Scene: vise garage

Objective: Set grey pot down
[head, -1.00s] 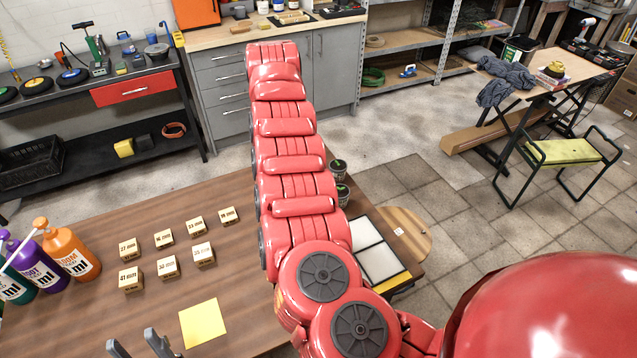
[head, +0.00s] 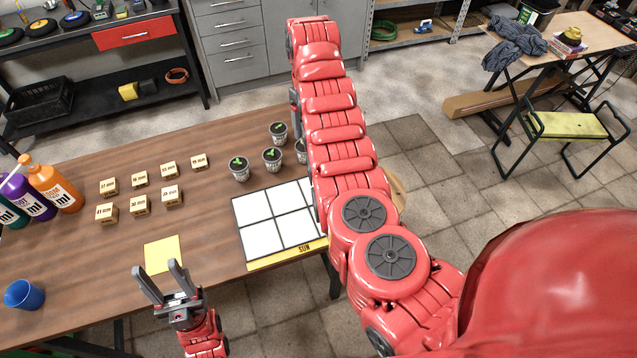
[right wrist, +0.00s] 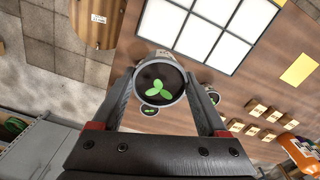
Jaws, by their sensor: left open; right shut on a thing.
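In the right wrist view my right gripper (right wrist: 162,74) is shut on a grey pot (right wrist: 162,84), which holds a green seedling in dark soil. Its fingers lie on both sides of the rim. In the head view my right arm hides this gripper. Several grey pots with seedlings stand on the table: a left one (head: 239,169), a middle one (head: 272,159) and a back one (head: 279,132). Another (head: 301,151) is partly behind my arm. A white tray with square cells (head: 262,238) and a yellow SUN strip lies in front of them. My left gripper (head: 157,268) is open and empty.
Several small labelled wooden blocks (head: 139,205) stand left of the pots. A yellow square (head: 162,254) lies near the front edge. Bottles (head: 55,188) and a blue cup (head: 24,295) are at the left. Bare table (head: 205,220) lies between blocks and tray.

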